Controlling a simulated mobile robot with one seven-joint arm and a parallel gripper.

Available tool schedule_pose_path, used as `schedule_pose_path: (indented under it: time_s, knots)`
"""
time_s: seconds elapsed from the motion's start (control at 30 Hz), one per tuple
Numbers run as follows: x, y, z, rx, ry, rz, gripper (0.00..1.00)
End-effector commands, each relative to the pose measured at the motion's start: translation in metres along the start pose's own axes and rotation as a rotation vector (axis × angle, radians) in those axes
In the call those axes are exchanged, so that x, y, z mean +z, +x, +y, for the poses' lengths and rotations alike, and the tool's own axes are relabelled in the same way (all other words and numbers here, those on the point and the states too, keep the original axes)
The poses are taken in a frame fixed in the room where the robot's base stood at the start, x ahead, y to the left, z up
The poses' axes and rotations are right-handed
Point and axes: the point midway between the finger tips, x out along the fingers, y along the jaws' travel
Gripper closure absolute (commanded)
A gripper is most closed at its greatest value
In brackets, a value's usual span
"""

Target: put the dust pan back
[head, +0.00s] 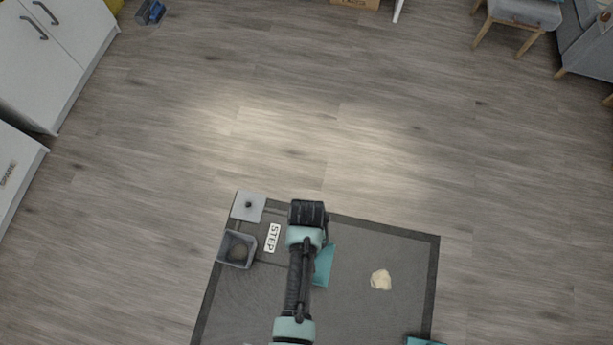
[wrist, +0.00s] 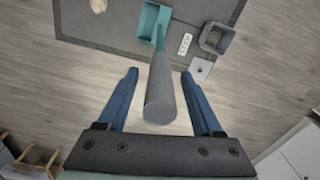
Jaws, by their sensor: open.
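The dust pan is teal with a thick grey handle. In the wrist view its pan (wrist: 152,24) lies toward the top, and its handle (wrist: 161,90) points down between my fingers. In the head view a teal part of it (head: 324,264) shows beside my arm; the rest is hidden. My gripper (wrist: 159,74) is open, with one blue finger on each side of the handle. A gap shows on both sides, so the fingers do not appear to grip it. In the head view the fingers are hidden by my wrist.
A dark mat (head: 345,310) lies on the wood floor. On it are a grey open bin (head: 237,250), a pale square plate (head: 248,207), a STEP label (head: 273,238) and a beige lump (head: 381,279). Another teal item (head: 424,341) shows at the bottom edge.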

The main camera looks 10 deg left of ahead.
Motion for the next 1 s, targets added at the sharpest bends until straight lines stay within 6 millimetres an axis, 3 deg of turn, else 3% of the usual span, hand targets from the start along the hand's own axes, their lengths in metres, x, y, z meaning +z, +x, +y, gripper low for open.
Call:
schedule_pose_path:
  time_s: [0.17, 0.6, 0.83, 0.93, 1.0]
  knots:
    - [0.0, -0.009, 0.0, 0.0, 0.0, 0.001, 0.33]
    - [0.0, -0.096, 0.0, 0.0, 0.0, 0.002, 0.33]
    - [-0.002, -0.121, 0.0, 0.001, 0.0, 0.005, 0.33]
    - [-0.021, -0.136, 0.004, 0.007, 0.005, 0.066, 0.33]
    - [-0.052, -0.158, 0.009, 0.017, 0.014, 0.17, 0.33]
